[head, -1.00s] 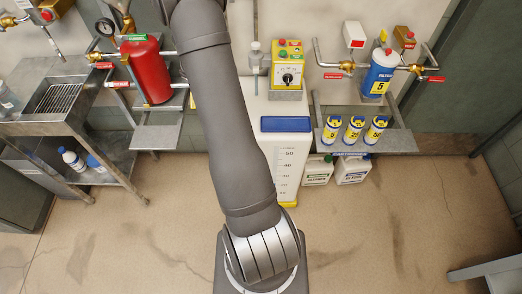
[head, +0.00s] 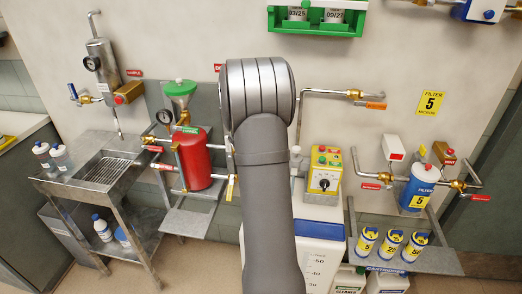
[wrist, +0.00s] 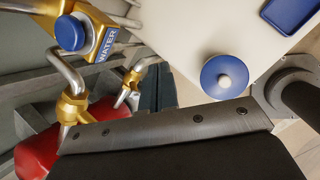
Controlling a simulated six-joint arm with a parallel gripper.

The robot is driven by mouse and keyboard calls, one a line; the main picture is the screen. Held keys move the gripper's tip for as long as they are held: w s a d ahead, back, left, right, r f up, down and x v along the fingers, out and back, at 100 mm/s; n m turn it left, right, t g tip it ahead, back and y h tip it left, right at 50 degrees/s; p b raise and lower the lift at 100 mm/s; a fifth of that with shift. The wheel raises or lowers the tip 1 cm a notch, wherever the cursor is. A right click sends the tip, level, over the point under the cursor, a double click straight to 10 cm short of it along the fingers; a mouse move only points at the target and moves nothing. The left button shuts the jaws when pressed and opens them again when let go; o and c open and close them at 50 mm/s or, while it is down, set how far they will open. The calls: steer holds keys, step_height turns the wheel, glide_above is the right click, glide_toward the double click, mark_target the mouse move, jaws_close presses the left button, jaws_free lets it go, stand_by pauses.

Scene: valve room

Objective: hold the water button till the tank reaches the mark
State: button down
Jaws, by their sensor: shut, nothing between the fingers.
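The blue water button (wrist: 70,32) sits on a brass fitting labelled WATER at the upper left of the wrist view. In the head view I cannot make it out. My gripper (wrist: 157,84) shows as a pair of dark fingers in the wrist view, shut and empty, with the button apart to their upper left. In the head view my arm hides the gripper. The white tank (head: 318,262) with a printed scale and a blue lid (head: 320,230) stands right of my arm. I cannot tell its water level or the mark.
A red cylinder (head: 195,162) with pipes is left of my arm; its red also shows in the wrist view. A yellow control box (head: 324,170) is behind the tank. A blue filter (head: 419,188) and several yellow-blue cans are at right. A sink bench (head: 75,188) stands left.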

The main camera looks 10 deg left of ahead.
steer(key=w+r+t+y, duration=0.1)
steer(key=w+r, duration=0.3)
steer(key=r, duration=0.4)
steer(key=w+r+t+y, duration=0.1)
steer(key=w+r, duration=0.3)
steer(key=r, duration=0.4)
steer(key=shift+w+a+n+t, duration=0.3)
steer(key=shift+a+n+t, duration=0.15)
steer(key=shift+t, duration=0.45)
steer(key=shift+f, duration=4.45)
steer(key=shift+f, duration=0.4)
steer(key=shift+f, duration=0.55)
